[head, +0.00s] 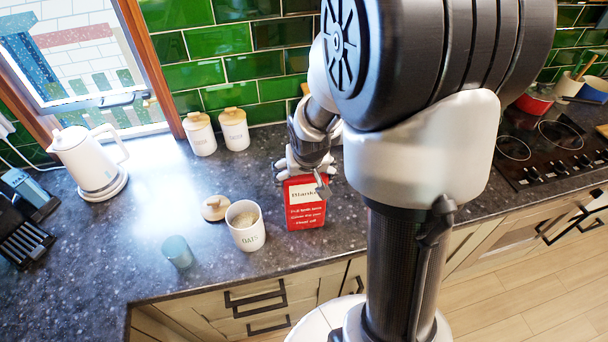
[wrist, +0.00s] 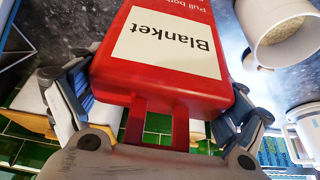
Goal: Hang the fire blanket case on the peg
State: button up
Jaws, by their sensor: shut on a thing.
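The fire blanket case (head: 306,216) is a red box with a white "Blanket" label, upright at the counter's front part in the head view. I cannot tell whether its base touches the counter. It fills the upper middle of the wrist view (wrist: 205,85), with a red loop at its top end. My gripper (head: 304,170) comes down on the case's top from above. In the wrist view its fingers (wrist: 160,100) lie on both sides of the case, shut on it. No peg can be made out in either view; my arm hides part of the wall.
A white canister without its lid (head: 246,236) and a blue-grey cup (head: 178,252) stand left of the case. Lidded canisters (head: 234,130) stand by the green tiled wall (head: 222,72). A kettle (head: 90,165) is at left, a hob (head: 545,150) at right.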

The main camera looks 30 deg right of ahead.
jog(key=o, duration=1.6)
jog(key=shift+f, duration=0.1)
jog(key=shift+o, duration=0.9)
